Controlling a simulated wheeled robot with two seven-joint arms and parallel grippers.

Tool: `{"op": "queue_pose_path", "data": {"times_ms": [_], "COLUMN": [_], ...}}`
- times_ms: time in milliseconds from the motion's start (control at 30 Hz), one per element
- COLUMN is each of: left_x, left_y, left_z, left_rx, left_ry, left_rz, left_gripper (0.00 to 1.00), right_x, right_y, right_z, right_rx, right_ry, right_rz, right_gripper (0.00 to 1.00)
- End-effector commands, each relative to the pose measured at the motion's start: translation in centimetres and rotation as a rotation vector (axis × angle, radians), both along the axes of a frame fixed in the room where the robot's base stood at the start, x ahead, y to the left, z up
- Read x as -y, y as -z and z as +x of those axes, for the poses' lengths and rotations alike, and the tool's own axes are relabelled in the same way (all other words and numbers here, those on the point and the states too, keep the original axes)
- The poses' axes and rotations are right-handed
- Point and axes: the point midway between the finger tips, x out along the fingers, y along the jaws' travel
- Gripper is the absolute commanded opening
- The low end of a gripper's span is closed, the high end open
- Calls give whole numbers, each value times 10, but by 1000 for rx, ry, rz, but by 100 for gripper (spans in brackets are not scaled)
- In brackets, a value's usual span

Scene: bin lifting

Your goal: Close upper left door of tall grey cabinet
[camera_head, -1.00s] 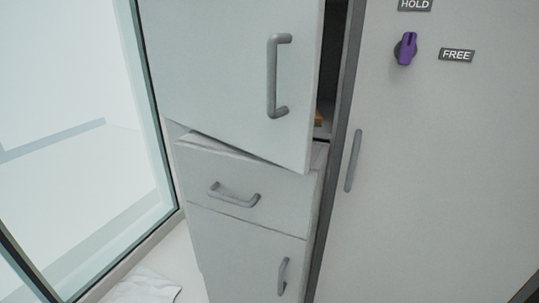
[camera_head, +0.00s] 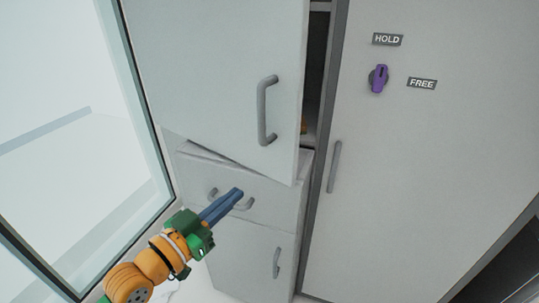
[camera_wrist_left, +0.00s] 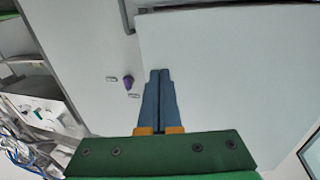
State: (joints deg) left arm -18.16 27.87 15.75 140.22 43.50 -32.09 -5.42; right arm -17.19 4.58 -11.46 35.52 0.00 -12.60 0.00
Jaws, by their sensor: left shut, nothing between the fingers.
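The upper left door (camera_head: 215,75) of the tall grey cabinet stands partly open in the head view, its right edge swung out from the cabinet. A grey bar handle (camera_head: 265,110) is near its lower right. Dark interior shows in the gap (camera_head: 315,75) on its right. My left gripper (camera_head: 238,193), with blue fingers, is shut and empty. In the head view it appears below the door, in front of the drawer handle; contact cannot be told. In the left wrist view the shut fingers (camera_wrist_left: 159,72) point toward the pale door panel (camera_wrist_left: 225,60). My right gripper is out of view.
Below the door are a drawer (camera_head: 265,195) and a lower door (camera_head: 245,265). A large grey door (camera_head: 420,190) with a purple knob (camera_head: 378,78) and HOLD and FREE labels stands to the right. A framed glass panel (camera_head: 75,180) is on the left.

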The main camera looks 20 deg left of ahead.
Motion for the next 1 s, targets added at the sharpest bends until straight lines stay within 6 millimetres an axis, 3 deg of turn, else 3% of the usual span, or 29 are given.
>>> {"op": "queue_pose_path", "data": {"times_ms": [600,767,1000], "left_x": [36,40,40], "left_y": [-1,1,2], "left_z": [115,127,129], "left_rx": [-2,-1,-2], "left_ry": [0,-1,-1], "left_rz": [-2,0,0], "left_gripper": [0,0,0], "right_x": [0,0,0], "right_y": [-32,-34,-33], "right_z": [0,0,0], "right_rx": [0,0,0], "right_ry": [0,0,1], "right_rz": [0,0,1], "right_gripper": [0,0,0]}}
